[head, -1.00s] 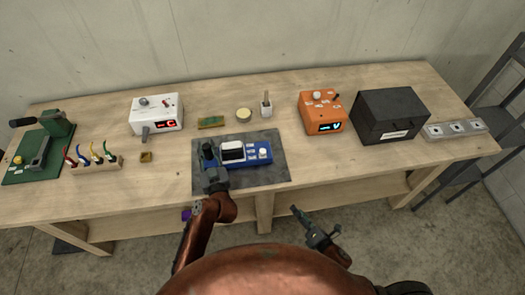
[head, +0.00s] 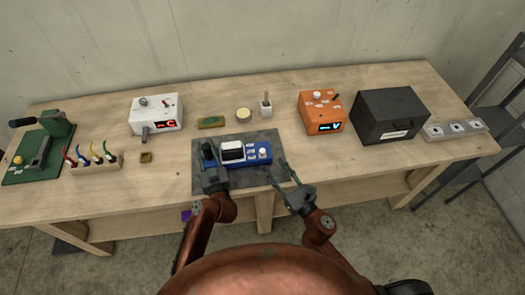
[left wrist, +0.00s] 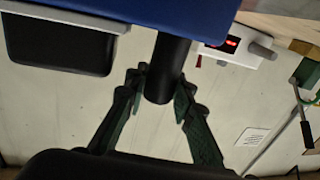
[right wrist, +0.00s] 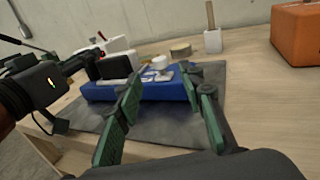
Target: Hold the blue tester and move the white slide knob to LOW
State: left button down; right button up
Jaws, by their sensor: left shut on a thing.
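The blue tester (head: 252,162) lies on a dark grey mat (head: 279,180), with a dark screen in a white frame and white parts on top. It also shows in the right wrist view (right wrist: 180,91). My left gripper (head: 208,164) is shut on the black post (left wrist: 163,75) at the tester's left end. A round white knob (head: 263,149) stands near the tester's right end; I cannot tell whether this is the slide knob, or read its labels. My right gripper (head: 282,174) is open and empty, just right of the tester and apart from it.
An orange device (head: 318,118) and a black box (head: 390,120) stand to the right, a white device (head: 156,112) to the left. The table's front right is clear.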

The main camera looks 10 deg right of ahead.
aim_at(264, 153)
jog(key=x, duration=0.9)
jog(key=shift+w+a, duration=0.15)
grip_shut()
dwell(0.5)
